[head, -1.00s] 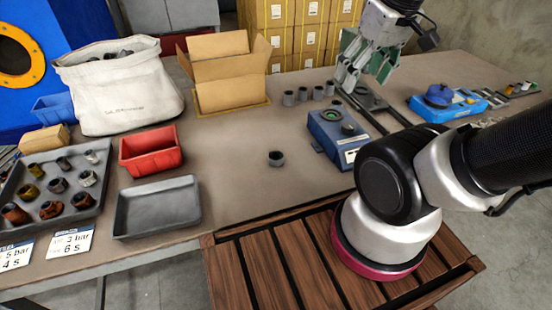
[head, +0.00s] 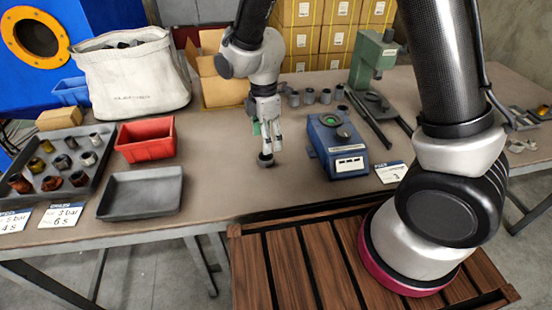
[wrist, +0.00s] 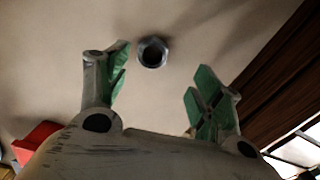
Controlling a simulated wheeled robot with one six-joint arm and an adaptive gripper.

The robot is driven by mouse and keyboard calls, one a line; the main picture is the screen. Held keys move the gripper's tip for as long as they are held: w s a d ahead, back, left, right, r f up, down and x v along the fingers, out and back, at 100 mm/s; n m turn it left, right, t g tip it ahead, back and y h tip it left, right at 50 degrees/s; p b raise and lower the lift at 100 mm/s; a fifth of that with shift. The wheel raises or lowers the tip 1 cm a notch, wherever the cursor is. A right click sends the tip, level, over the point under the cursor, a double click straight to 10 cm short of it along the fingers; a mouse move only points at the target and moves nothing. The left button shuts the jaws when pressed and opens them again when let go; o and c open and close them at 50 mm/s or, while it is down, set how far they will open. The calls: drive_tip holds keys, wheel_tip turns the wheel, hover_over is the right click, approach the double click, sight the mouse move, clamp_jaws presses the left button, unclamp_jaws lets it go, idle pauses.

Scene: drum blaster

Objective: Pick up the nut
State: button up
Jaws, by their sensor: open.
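The nut (head: 266,161) is a small dark grey metal ring standing on the brown table, partly hidden by my fingers in the head view. In the wrist view the nut (wrist: 152,52) shows its round dark hole, with bare table around it. My gripper (head: 266,142) points down just above the nut in the head view. In the wrist view my gripper (wrist: 158,72) has its green-padded fingers spread apart with nothing between them. The nut appears beyond the fingertips there, nearer the left finger.
A blue device (head: 336,146) stands right of the nut. Several grey cylinders (head: 310,97) stand behind it. A red bin (head: 146,140), a grey tray (head: 140,194) and a tray of several nuts (head: 62,160) lie left. The table around the nut is clear.

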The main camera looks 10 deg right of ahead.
drive_tip(key=shift+n, duration=0.8)
drive_tip(key=f, duration=0.5)
drive_tip(key=w+f, duration=0.1)
drive_tip(key=f, duration=0.2)
drive_tip(key=shift+a, duration=0.2)
drive_tip(key=shift+r, duration=0.1)
drive_tip(key=c, duration=1.2)
